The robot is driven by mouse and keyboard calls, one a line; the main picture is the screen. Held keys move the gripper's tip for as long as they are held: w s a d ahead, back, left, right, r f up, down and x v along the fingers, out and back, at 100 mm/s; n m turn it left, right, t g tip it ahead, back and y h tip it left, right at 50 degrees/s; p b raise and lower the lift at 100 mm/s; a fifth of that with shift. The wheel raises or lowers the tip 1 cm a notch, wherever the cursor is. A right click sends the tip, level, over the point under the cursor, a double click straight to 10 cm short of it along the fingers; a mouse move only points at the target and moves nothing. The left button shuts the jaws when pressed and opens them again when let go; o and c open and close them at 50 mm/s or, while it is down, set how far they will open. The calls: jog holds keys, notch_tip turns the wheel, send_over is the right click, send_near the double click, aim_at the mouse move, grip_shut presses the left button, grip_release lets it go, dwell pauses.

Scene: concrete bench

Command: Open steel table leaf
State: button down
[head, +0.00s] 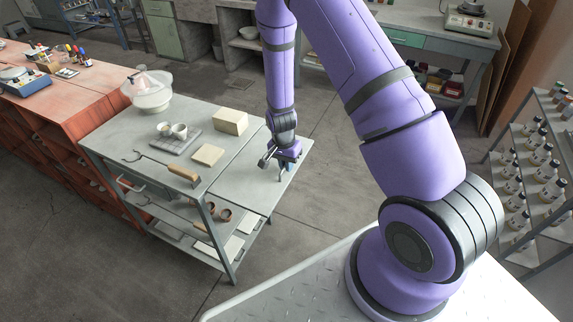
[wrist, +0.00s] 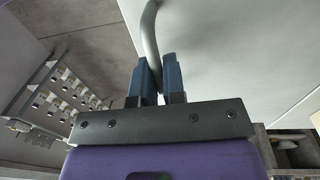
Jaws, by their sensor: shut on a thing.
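The steel table leaf (head: 243,188) is the pale grey right-hand section of the work table, set off by a seam. It looks about level with the rest of the top. In the wrist view its pale surface (wrist: 220,50) fills the upper right. My gripper (head: 283,170) is over the leaf's right part. In the wrist view my gripper's blue fingers (wrist: 158,72) are shut on a curved grey handle (wrist: 149,30). The handle is mostly hidden by my gripper in the head view.
The table's fixed top (head: 130,130) carries a cream block (head: 230,121), a cream slab (head: 207,155), small cups (head: 179,130) and a wooden-handled tool (head: 184,173). A bottle rack (head: 530,165) stands at far right. Open floor (head: 310,190) lies to the leaf's right.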

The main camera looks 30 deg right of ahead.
jog(key=c, duration=1.2)
grip_release()
jog(key=shift+w+r, duration=0.1)
jog(key=shift+c, duration=0.2)
notch_tip(320, 180, up, 11)
jog(key=shift+w+a, duration=0.25)
jog(key=shift+w, duration=0.15)
jog(key=s+a+r+n+t+y, duration=0.1)
jog(key=s+r+n+t, duration=0.2)
jog(key=r, duration=1)
jog(key=s+r+n, duration=0.2)
jog(key=s+r, duration=0.3)
jog(key=r, duration=0.7)
jog(key=s+r+n+t, duration=0.1)
jog(key=s+r+n, duration=0.2)
jog(key=s+r, duration=0.3)
jog(key=s+r+n+t, duration=0.2)
jog(key=s+r, duration=0.4)
jog(key=s, duration=0.7)
jog(key=shift+n, duration=0.4)
